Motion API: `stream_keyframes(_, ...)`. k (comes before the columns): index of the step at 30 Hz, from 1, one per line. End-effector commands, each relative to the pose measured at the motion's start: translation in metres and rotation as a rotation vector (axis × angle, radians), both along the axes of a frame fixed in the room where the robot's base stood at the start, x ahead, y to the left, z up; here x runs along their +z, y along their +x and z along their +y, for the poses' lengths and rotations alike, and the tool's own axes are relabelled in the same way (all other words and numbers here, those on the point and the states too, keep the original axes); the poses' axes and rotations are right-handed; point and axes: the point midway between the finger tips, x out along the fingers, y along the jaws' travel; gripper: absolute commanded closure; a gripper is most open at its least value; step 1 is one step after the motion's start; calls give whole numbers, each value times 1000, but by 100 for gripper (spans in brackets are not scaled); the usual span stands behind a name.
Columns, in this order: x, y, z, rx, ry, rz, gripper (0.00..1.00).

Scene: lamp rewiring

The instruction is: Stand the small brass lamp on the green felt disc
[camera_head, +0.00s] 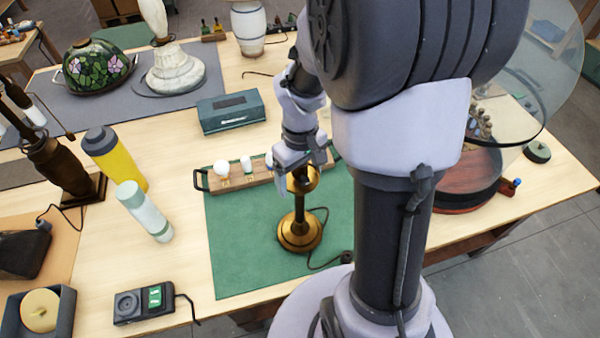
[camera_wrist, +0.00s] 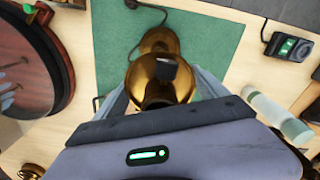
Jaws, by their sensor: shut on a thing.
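The small brass lamp (camera_head: 299,232) is upright at the green rectangular mat, with its round base low over or on it; I cannot tell if it touches. My gripper (camera_head: 303,172) is shut on the lamp's upper part. In the wrist view the lamp (camera_wrist: 158,88) is between the fingers of my gripper (camera_wrist: 160,98), its base beyond it. A dark cord runs from the lamp to the right. A small dark green round piece (camera_head: 537,152) lies at the right of the table, past my arm; it may be the felt disc, and something dark sits on it.
The green mat (camera_head: 235,260) has free room left of the lamp. A wooden bulb rack (camera_head: 240,179) stands behind the lamp. A round reddish wooden piece (camera_head: 468,193) is at the right, partly hidden by my arm. A yellow bottle (camera_head: 112,155) and a meter (camera_head: 143,303) are left.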

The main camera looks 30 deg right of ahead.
Motion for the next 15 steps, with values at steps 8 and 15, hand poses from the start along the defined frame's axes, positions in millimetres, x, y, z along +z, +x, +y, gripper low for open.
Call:
stream_keyframes(8,-2,0,0,0,0,0,0)
stream_keyframes(15,12,1,0,1,-2,-4,0)
